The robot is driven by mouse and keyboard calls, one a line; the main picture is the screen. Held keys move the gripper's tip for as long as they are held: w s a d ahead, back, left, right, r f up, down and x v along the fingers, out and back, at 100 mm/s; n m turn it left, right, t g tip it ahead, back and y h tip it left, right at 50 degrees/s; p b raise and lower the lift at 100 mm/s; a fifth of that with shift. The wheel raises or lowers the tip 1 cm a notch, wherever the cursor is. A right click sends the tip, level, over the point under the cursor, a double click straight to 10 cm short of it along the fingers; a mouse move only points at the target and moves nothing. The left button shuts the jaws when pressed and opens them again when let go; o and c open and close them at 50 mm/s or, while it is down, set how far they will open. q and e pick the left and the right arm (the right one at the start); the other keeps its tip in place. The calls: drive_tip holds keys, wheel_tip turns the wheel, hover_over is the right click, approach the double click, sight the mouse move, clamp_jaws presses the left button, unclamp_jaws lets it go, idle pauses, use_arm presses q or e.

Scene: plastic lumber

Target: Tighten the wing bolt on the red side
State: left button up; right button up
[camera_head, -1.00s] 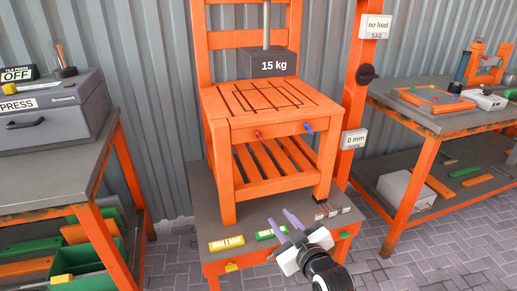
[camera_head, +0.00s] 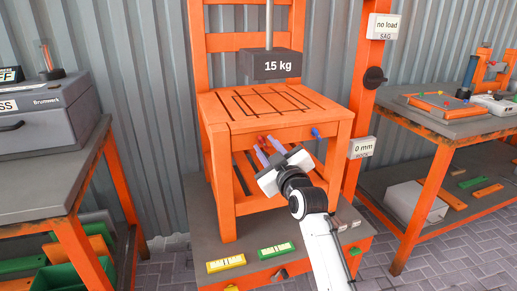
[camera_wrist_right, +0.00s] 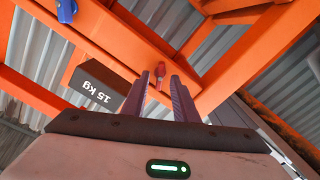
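The red wing bolt shows in the right wrist view (camera_wrist_right: 160,72) on the front rail of the orange chair (camera_head: 290,135). My right gripper (camera_head: 267,147) reaches up to it from below and in front. In the right wrist view its two purple fingers (camera_wrist_right: 160,88) stand apart, with the bolt between or just beyond their tips. I cannot tell whether they touch it. In the head view the fingers partly hide the bolt. The blue wing bolt (camera_head: 316,132) sits to the right on the same rail and also shows in the right wrist view (camera_wrist_right: 67,11). My left gripper is not in view.
A 15 kg weight (camera_head: 270,65) hangs over the slatted seat. Yellow (camera_head: 226,263) and green (camera_head: 276,251) blocks lie on the grey platform below. A post with "no load" (camera_head: 383,27) and "0 mm" (camera_head: 361,148) signs stands at right. Benches flank the chair.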

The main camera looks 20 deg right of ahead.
drive_tip(key=shift+w, duration=0.4)
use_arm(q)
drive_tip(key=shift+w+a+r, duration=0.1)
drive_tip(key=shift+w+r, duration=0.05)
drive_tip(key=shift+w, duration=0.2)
use_arm(e)
drive_tip(key=shift+r, duration=0.1)
drive_tip(key=shift+c, duration=0.6)
clamp_jaws()
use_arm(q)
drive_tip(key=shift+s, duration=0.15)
